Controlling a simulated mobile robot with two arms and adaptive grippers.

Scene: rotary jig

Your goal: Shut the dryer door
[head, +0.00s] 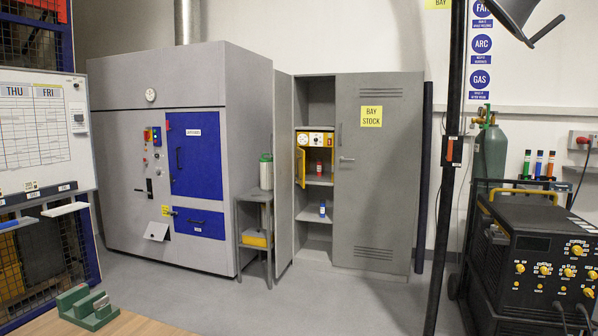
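A small yellow unit (328,140) with a pale dial panel stands on a shelf inside the grey cabinet, and looks like the dryer. Its yellow door (300,168) is swung open to the left, showing the shelf space behind it. A small red bottle (319,168) shows in or just in front of that opening; I cannot tell which. Neither of my grippers shows in the head view.
The grey cabinet's left door (284,170) stands open and its right door (378,170) is shut. A narrow stand (254,198) with a green-topped flask (266,171) is left of it. A dark post (447,180) rises in front at right. The floor (330,305) before the cabinet is clear.

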